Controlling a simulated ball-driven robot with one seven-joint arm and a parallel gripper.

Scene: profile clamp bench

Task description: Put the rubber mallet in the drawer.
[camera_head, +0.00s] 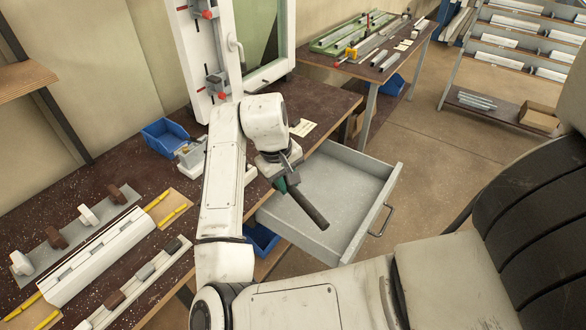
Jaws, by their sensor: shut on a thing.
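My gripper (290,178) is shut on the rubber mallet (311,208), at the end of my white arm. A long dark cylindrical part of the mallet slants down to the right from the fingers, with a dark green part beside them. The rest of the mallet is hidden by the gripper, and I cannot tell its head from its handle. The open grey drawer (345,190) is pulled out from the bench to the right. Its visible floor is empty. The mallet shows over the drawer's left part, apparently above its floor. The drawer handle (381,219) is on its front.
The dark bench top (120,212) carries white profiles and clamp blocks at the left, and a blue bin (165,137) behind my arm. A white window frame (205,50) stands at the back. Another blue bin (262,238) is below the drawer. The floor (430,160) right of the drawer is clear.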

